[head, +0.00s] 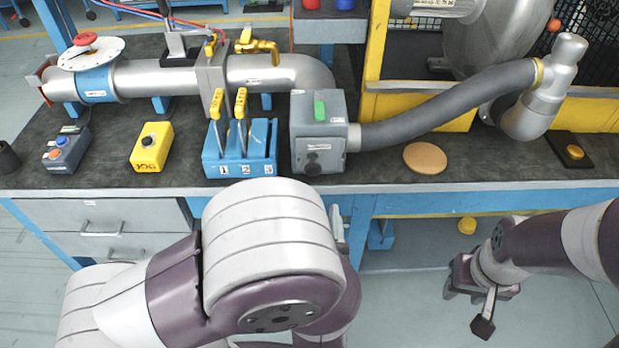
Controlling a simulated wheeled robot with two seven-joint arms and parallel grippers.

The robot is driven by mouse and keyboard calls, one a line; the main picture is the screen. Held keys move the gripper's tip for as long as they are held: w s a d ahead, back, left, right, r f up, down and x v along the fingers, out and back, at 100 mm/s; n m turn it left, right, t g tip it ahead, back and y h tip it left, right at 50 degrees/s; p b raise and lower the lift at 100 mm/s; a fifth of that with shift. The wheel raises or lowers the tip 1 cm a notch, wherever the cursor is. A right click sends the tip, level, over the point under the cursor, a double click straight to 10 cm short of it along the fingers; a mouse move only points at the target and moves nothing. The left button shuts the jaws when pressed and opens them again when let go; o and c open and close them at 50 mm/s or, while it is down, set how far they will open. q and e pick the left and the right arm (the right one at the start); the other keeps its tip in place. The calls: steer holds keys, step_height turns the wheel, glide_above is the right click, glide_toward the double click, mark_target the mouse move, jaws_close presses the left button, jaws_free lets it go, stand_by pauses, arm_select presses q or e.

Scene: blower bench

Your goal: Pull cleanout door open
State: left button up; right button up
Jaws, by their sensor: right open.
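I cannot tell for certain which panel is the cleanout door. My right gripper (469,304) is open and empty, low at the right, in front of the bench and below its top, well apart from the box. My left arm bends across the lower middle, in front of the bench edge. My left gripper does not show.
A grey hose (450,106) runs from the box to a metal elbow (548,90) at the right. A blue rack (240,150) with yellow-handled tools stands left of the box. A yellow button box (151,147) and a tan disc (425,158) lie on the bench (490,165).

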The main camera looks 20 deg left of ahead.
mark_target(313, 174)
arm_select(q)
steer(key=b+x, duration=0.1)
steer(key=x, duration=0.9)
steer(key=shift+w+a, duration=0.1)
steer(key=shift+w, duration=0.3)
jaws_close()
